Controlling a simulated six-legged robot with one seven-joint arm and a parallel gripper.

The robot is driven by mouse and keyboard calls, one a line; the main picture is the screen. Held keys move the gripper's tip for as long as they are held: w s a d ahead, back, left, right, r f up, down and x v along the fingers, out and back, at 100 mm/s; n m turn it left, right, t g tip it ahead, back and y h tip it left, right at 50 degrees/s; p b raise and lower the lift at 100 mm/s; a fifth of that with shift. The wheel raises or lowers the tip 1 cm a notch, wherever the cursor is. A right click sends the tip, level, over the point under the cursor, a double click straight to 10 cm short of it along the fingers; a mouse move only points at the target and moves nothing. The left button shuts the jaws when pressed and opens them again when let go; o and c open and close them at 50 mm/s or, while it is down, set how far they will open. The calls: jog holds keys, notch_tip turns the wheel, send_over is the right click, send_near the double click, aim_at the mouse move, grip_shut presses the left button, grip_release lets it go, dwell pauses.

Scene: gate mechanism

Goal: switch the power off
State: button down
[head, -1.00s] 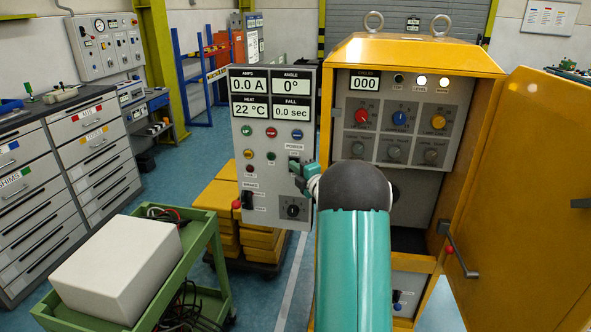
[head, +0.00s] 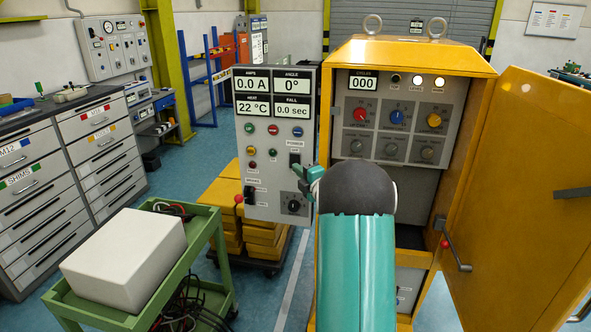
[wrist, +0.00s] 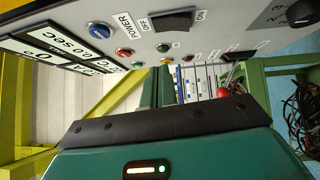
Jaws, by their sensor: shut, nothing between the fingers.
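The grey control panel (head: 273,210) stands left of the yellow cabinet. Its black POWER rocker switch (head: 295,160) is on the right of the panel. In the wrist view the rocker (wrist: 172,21) lies between the OFF label on its left and the ON label on its right. I cannot tell which side is pressed in. My gripper (head: 302,180) is shut and empty, just below the rocker in the head view. In the wrist view its teal fingers (wrist: 158,88) point toward the panel face, with the rocker clear of them. Contact with the panel cannot be told.
The panel displays (head: 272,94) read 0.0 A, 0°, 22 °C and 0.0 sec. A red-knobbed lever (head: 240,199) is at the panel's lower left, a rotary knob (head: 293,206) at lower right. The yellow cabinet (head: 410,56) has its door open at right. A green cart (head: 215,225) stands left.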

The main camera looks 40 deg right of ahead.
jog(key=s+a, duration=0.1)
jog(key=s, duration=0.5)
jog(key=shift+s+r, duration=0.35)
jog(key=shift+s, duration=0.05)
